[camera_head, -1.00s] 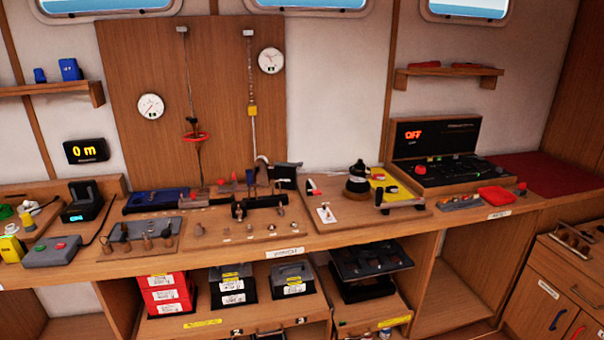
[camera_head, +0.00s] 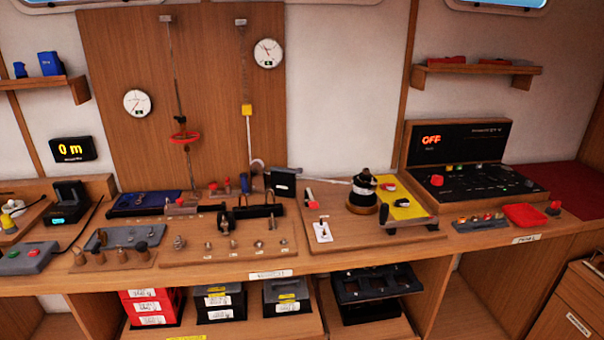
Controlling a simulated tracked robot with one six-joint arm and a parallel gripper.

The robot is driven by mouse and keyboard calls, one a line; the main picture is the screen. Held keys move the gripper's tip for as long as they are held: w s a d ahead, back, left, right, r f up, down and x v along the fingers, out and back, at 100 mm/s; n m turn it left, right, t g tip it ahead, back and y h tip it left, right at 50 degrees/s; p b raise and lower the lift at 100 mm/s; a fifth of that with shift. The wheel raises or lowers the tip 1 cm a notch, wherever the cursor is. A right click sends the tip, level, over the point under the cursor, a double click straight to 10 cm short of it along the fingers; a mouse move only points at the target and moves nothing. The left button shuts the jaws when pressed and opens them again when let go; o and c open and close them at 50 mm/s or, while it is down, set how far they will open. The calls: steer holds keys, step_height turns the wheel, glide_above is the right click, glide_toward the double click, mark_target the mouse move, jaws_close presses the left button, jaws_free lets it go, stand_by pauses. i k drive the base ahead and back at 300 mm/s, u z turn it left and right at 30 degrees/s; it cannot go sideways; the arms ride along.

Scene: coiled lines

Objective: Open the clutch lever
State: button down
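No part is legibly marked as the clutch lever. A small red-and-white lever (camera_head: 310,198) stands on the wooden board at the bench's middle right, left of a black drum (camera_head: 362,194) with a white band. A white plate with a small dark toggle (camera_head: 321,231) lies in front of the lever. I cannot tell which of these, if either, is the clutch lever. My gripper is not in view.
The wooden bench (camera_head: 380,259) runs across the view with open shelves below. A yellow plate (camera_head: 402,205) lies right of the drum. A black console (camera_head: 468,180) reading OFF stands farther right, with a red tray (camera_head: 525,215) in front. Several fittings crowd the left board (camera_head: 195,257).

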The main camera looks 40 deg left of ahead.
mark_target(299, 170)
steer(key=z, duration=0.05)
steer(key=i, duration=1.95)
steer(key=u, duration=3.8)
